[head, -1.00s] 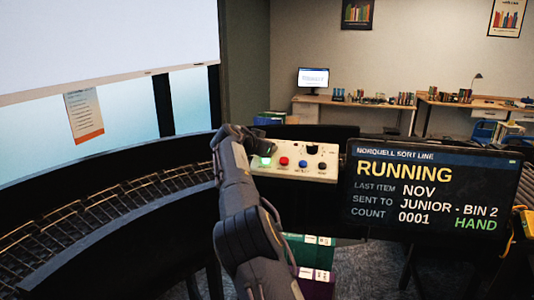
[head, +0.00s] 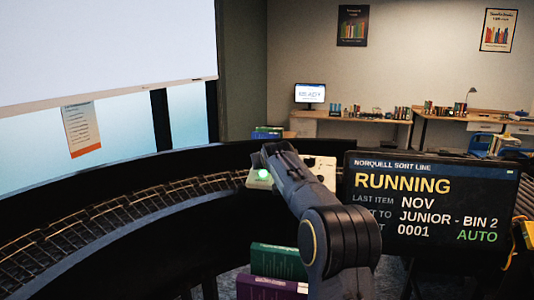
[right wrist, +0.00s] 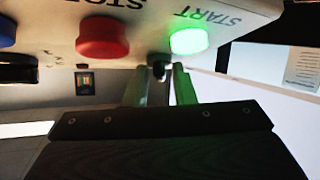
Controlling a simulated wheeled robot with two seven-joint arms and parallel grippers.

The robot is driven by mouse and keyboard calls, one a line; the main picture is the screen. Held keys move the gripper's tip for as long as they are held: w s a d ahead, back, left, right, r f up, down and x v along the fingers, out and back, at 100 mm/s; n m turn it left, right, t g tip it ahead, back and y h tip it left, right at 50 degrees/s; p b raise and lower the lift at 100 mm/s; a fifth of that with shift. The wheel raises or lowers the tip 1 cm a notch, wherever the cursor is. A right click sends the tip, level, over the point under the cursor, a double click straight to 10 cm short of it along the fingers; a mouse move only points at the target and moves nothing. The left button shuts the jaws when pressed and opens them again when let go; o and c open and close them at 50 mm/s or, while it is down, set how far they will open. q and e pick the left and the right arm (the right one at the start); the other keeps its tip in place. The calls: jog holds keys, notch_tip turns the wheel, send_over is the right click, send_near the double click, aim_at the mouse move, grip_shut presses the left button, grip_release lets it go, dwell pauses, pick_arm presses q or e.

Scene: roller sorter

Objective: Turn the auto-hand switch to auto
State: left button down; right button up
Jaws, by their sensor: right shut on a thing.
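The pale control panel (head: 322,168) stands beyond my right arm, which covers most of it in the head view. In the right wrist view the panel (right wrist: 255,12) appears upside down, with a lit green START button (right wrist: 188,41) and a red STOP button (right wrist: 103,38). My right gripper (right wrist: 160,80) is shut on a small dark switch knob (right wrist: 158,62) by the panel's edge near START. The knob's label and pointer direction are hidden. The display screen (head: 430,205) reads RUNNING and, in green, AUTO. My left gripper is not in view.
A curved roller conveyor (head: 110,217) runs along the left. A green book (head: 278,261) and a purple book (head: 268,289) lie below the panel, beside my arm. Desks (head: 345,117) stand along the back wall.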

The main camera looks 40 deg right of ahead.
jog(key=shift+d+n+y+p, duration=0.1)
jog(key=shift+n+y+p, duration=0.5)
jog(key=shift+n+p, duration=0.15)
jog(key=o, duration=0.7)
jog(key=shift+s, duration=0.1)
jog(key=shift+s+a+r+b, duration=0.1)
jog(key=shift+s+a+b, duration=0.15)
jog(key=shift+s+b, duration=0.15)
jog(key=b+v, duration=0.2)
jog(key=v, duration=0.3)
jog(key=shift+s+a, duration=0.1)
jog(key=shift+s, duration=0.1)
jog(key=shift+s+a+r, duration=0.2)
jog(key=shift+s+r, duration=0.15)
jog(key=shift+s, duration=0.2)
jog(key=shift+f, duration=0.1)
